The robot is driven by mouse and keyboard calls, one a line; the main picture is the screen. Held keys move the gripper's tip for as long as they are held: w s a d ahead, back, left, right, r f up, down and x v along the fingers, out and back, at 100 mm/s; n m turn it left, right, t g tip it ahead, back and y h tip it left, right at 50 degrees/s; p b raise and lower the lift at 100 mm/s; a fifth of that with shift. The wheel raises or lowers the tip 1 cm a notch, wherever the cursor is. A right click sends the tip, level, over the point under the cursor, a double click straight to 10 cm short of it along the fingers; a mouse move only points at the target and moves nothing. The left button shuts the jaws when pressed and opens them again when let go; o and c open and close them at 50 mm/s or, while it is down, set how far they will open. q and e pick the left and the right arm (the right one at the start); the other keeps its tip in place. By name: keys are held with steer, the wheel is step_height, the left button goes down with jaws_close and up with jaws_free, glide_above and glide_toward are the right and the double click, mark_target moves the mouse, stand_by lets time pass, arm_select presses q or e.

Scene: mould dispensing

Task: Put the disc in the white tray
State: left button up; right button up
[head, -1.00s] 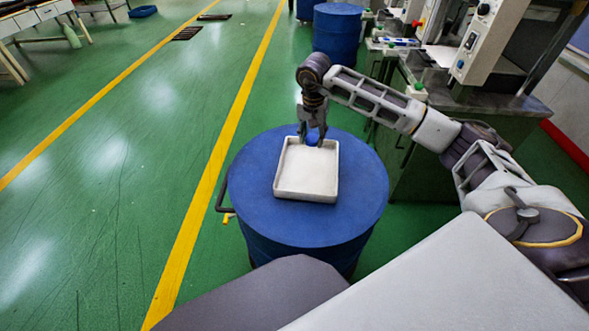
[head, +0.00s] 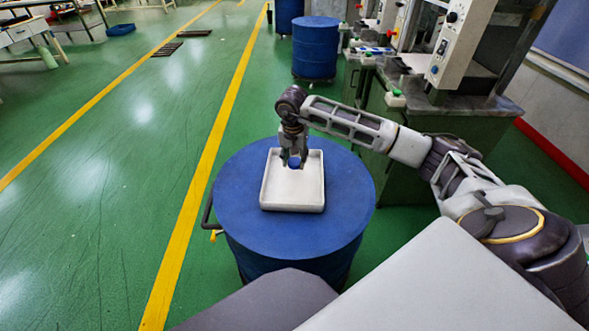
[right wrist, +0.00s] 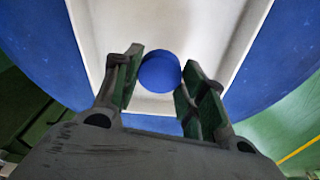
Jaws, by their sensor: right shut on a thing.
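The blue disc (right wrist: 159,72) is between the two fingers of my right gripper (right wrist: 160,85) in the right wrist view. In the head view the disc (head: 294,162) shows as a small blue spot at the fingertips. My right gripper (head: 294,160) is shut on it, over the back half of the white tray (head: 292,208). The tray is rectangular with low walls and lies on a blue drum (head: 345,200). I cannot tell whether the disc touches the tray floor. The tray also fills the background of the right wrist view (right wrist: 205,25). My left gripper is not in view.
The drum top around the tray is bare. A drum handle (head: 207,213) sticks out on the left. A machine (head: 440,115) stands to the right, beneath and behind my right arm. Another blue drum (head: 315,50) stands farther back. The green floor on the left is open.

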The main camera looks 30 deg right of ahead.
mark_target(294, 162)
steer(key=shift+f, duration=0.3)
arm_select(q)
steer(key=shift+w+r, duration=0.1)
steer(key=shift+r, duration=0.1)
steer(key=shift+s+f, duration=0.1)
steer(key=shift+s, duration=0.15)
arm_select(e)
steer(key=shift+f, duration=1.85)
arm_select(q)
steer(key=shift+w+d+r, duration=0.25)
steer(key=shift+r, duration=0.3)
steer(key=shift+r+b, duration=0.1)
steer(key=shift+b, duration=0.2)
arm_select(e)
steer(key=shift+f, duration=0.15)
